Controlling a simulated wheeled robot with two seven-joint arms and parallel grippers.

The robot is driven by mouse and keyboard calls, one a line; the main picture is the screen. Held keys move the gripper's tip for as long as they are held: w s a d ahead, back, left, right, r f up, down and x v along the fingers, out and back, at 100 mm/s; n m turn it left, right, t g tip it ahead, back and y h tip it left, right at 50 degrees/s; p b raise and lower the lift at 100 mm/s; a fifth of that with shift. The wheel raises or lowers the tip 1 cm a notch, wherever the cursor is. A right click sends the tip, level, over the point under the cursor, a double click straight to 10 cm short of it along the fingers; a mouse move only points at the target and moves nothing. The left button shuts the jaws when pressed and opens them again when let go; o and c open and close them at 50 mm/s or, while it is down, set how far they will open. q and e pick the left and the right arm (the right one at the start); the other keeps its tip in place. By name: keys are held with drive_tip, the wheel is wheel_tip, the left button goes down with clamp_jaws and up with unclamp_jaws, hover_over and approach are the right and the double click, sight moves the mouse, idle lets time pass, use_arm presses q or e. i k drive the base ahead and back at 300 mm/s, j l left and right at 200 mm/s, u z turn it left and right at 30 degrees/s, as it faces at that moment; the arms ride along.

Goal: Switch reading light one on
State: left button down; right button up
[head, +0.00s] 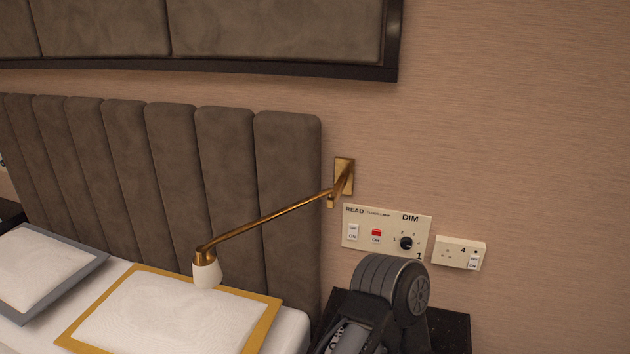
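The cream switch panel (390,218) is on the wall right of the headboard, marked READ, DIM and 1. Under READ is a small white rocker switch (353,232); its position is too small to tell. Beside it is a rocker switch with a red upper part (376,236), then a black dimmer knob (406,243). The reading light has a brass arm (270,218) from a wall plate and a white shade (207,274) over the bed; I see no clear glow from it. A dark grey part of my arm shows just below the panel. Neither gripper can be made out.
A dark bedside top (449,329) lies below, partly hidden by my arm. The padded headboard (285,200) and a gold-edged pillow (160,310) are at left. The wall at right is bare.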

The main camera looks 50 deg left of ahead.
sight(353, 230)
drive_tip(key=u, duration=1.65)
